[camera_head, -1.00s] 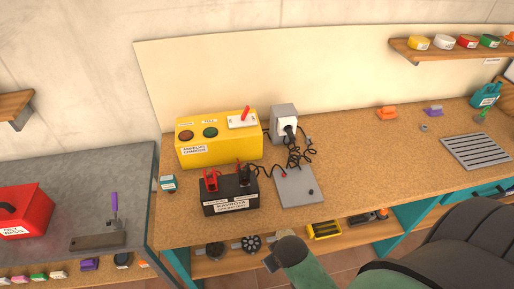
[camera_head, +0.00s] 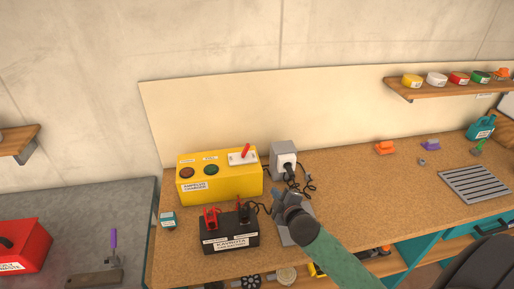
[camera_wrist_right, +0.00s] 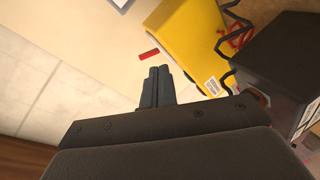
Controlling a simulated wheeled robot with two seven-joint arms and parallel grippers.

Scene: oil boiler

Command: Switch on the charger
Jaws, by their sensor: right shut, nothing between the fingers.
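The charger is a yellow box (camera_head: 228,190) at the back of the wooden bench, with a brown and a green round button on top. A red switch lever (camera_head: 246,150) stands tilted from the white plate (camera_head: 236,160) at its right end. In the right wrist view the lever (camera_wrist_right: 149,54) and the charger (camera_wrist_right: 185,35) show beyond the fingertips. My right gripper (camera_head: 278,196) is shut and empty, in front and to the right of the charger, apart from the lever. The wrist view shows its fingers (camera_wrist_right: 158,72) together. My left gripper is not in view.
A black battery (camera_head: 229,240) with red and black clamps stands in front of the charger. A grey socket box (camera_head: 284,150) with a plugged cable stands right of the charger. A grey plate (camera_head: 283,236) lies partly under my right arm.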

